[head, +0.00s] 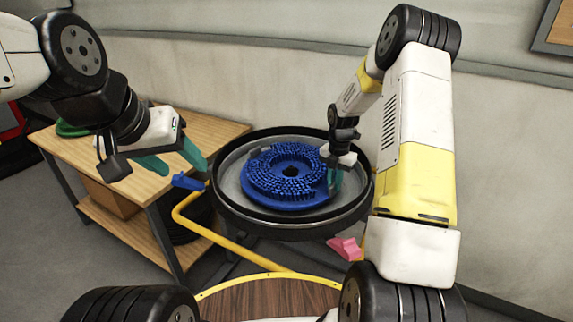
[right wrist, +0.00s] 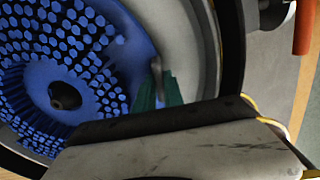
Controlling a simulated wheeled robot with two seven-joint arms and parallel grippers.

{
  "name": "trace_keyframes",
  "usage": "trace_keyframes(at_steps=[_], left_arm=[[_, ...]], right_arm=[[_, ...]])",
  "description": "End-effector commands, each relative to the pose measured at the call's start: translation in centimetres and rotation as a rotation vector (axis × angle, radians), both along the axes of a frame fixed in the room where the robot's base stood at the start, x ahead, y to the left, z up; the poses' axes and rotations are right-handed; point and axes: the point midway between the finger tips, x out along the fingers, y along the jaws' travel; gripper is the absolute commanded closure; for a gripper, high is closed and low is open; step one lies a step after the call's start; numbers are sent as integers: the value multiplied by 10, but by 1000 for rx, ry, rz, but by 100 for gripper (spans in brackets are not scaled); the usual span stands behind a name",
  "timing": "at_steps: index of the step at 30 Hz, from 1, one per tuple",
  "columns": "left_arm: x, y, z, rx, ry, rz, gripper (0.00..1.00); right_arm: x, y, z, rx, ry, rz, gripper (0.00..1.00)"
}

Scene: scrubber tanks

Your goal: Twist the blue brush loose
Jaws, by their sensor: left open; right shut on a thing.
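The blue brush (head: 283,178) is a round disc with rings of short bristles and a dark centre hole. It lies inside the grey tank (head: 230,182) with a black rim. In the right wrist view the brush (right wrist: 75,55) fills the left part. My right gripper (head: 335,182) is shut on the right edge of the brush; its green fingers (right wrist: 160,92) reach down there, and their grip is partly hidden. My left gripper (head: 180,163) is open and empty, left of the tank and above the wooden table's right end.
A wooden table (head: 95,160) with a lower shelf stands left of the tank. A yellow tube frame (head: 215,235) runs around the tank, with a blue pedal-like part (head: 188,182) and a pink one (head: 345,248). A wall is close behind.

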Motion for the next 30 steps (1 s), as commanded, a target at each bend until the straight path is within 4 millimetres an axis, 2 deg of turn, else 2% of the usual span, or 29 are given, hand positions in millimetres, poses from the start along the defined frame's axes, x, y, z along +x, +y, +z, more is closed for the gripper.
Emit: trace_keyframes(at_steps=[8,20,21,24,30], left_arm=[[0,0,0,0,0,0,44],[0,0,0,0,0,0,44],[0,0,0,0,0,0,44],[0,0,0,0,0,0,44],[0,0,0,0,0,0,44]], right_arm=[[0,-2,0,-2,1,2,100],[11,-11,0,-1,0,79,100],[11,-10,0,-1,1,80,82],[11,-10,0,-1,0,79,62],[11,-10,0,-1,0,78,62]])
